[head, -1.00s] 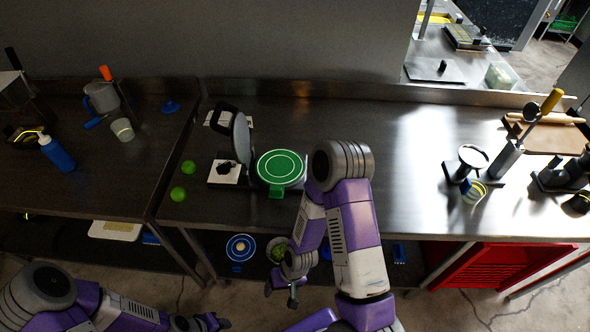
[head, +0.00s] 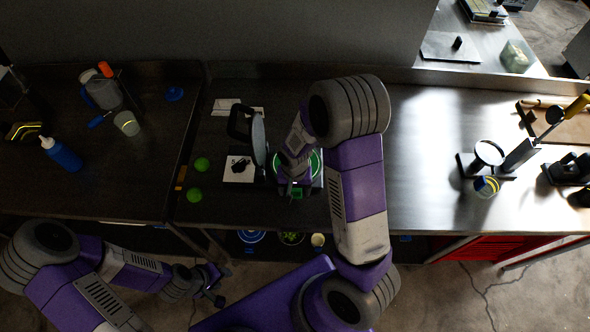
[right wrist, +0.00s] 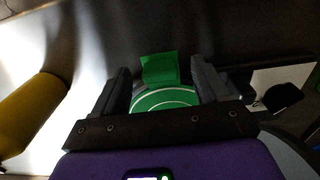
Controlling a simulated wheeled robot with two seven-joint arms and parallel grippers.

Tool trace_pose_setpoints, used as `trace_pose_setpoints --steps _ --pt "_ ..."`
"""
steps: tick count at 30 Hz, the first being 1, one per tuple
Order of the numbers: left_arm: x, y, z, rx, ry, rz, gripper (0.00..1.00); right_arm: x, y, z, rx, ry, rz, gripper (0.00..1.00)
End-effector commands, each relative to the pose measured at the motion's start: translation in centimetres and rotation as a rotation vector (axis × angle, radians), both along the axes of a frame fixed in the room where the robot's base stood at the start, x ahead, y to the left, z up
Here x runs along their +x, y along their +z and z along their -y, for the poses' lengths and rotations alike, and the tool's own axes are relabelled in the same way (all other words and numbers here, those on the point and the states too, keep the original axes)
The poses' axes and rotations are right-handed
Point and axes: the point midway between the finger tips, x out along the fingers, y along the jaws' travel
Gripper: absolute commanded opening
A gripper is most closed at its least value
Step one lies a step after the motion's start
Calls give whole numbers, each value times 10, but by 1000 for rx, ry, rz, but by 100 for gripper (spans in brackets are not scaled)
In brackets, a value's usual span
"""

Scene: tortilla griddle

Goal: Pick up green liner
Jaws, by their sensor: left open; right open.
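The green liner (head: 316,163) is a round green sheet with white rings and a square tab, lying on the open press on the steel table. My right arm covers most of it in the head view. In the right wrist view the liner (right wrist: 165,98) and its tab (right wrist: 160,68) show between the two fingers. My right gripper (head: 295,188) is open, above the liner's tab side; I cannot tell its height over the tab. My left gripper (head: 214,284) is open and empty, low in front of the table.
The press's round lid (head: 258,140) stands upright just left of the liner. Two green balls (head: 202,164) and a white card with a dark item (head: 238,169) lie further left.

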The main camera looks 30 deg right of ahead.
Motion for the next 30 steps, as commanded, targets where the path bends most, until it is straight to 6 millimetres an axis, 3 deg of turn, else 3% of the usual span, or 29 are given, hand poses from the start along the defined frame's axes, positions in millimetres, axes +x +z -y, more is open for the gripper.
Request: trace_pose_setpoints --steps 4,12,23,30 --pt "0 -1 0 0 0 0 43 0 -17 0 0 0 -1 74" --pt "0 -1 0 0 -1 0 43 0 -19 0 1 0 2 74" --pt "0 -1 0 0 0 0 43 0 -19 0 1 1 2 21" --pt "0 -1 0 0 0 0 43 0 -18 0 1 1 2 18"
